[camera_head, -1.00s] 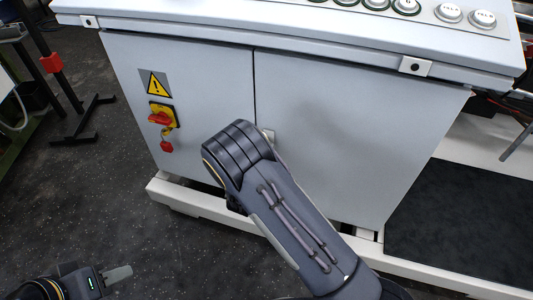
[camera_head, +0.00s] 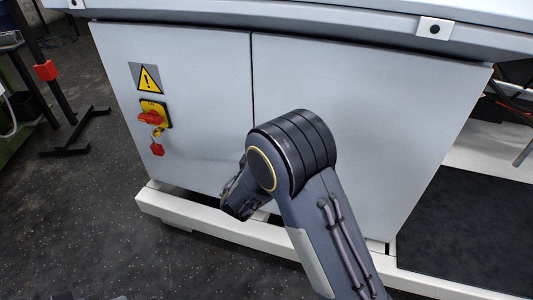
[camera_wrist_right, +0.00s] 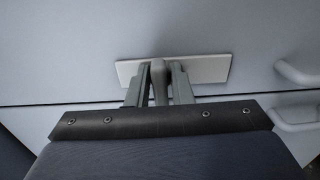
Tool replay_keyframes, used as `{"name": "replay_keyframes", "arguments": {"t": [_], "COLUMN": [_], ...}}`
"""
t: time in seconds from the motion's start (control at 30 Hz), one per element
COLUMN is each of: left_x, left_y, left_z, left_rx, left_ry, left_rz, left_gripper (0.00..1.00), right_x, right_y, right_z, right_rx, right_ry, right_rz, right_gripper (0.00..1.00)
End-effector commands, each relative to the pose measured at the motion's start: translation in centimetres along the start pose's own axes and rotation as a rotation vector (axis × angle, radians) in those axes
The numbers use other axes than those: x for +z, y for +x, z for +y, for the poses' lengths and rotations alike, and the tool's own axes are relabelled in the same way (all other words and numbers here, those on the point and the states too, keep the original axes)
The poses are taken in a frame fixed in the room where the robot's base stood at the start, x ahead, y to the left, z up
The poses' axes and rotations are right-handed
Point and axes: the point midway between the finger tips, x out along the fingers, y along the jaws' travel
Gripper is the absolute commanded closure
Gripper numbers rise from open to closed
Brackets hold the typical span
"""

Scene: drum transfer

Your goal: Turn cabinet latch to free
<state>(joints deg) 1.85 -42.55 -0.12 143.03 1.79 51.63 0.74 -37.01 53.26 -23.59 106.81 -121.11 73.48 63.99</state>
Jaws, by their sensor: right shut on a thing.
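The cabinet latch shows in the right wrist view as a grey knob (camera_wrist_right: 159,78) on a pale rectangular plate (camera_wrist_right: 207,69), beside the door seam. My right gripper (camera_wrist_right: 157,72) has a finger on each side of the knob and is shut on it. In the head view my right arm hides the latch and the fingertips. The cabinet's two grey doors (camera_head: 360,100) are closed, with a dark seam between them. Of my left gripper, at most a sliver of a fingertip (camera_head: 120,298) shows at the bottom edge.
A red and yellow switch (camera_head: 151,116) and a warning sign (camera_head: 148,78) are on the left door. A handle (camera_wrist_right: 297,73) stands out at the right of the wrist view. A white base frame (camera_head: 190,212) runs below the cabinet. Floor at lower left is clear.

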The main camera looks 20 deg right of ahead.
Motion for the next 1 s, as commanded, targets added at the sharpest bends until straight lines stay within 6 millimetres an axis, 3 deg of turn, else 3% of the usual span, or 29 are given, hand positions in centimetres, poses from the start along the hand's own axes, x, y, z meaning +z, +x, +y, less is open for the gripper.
{"name": "replay_keyframes", "arguments": {"t": [0.57, 0.6, 0.7, 1.0], "left_x": [0.23, 0.23, 0.23, 0.18], "left_y": [0.46, 0.46, 0.47, 0.37], "left_z": [-0.21, -0.21, -0.21, -0.17], "left_rx": [0.0, 0.0, 0.0, 0.0], "left_ry": [0.0, 0.0, 0.0, 0.0], "left_rz": [0.0, 0.0, 0.0, 0.0], "left_gripper": [0.64, 0.64, 0.64, 0.64], "right_x": [0.0, 0.0, 0.0, -0.03], "right_y": [-0.02, -0.02, -0.02, -0.3], "right_z": [-0.1, -0.1, -0.08, 0.0], "right_rx": [-0.003, -0.003, -0.002, -0.002], "right_ry": [0.029, 0.029, 0.029, 0.029], "right_rz": [0.001, 0.001, 0.0, 0.001], "right_gripper": [1.0, 0.76, 0.65, 0.65]}}
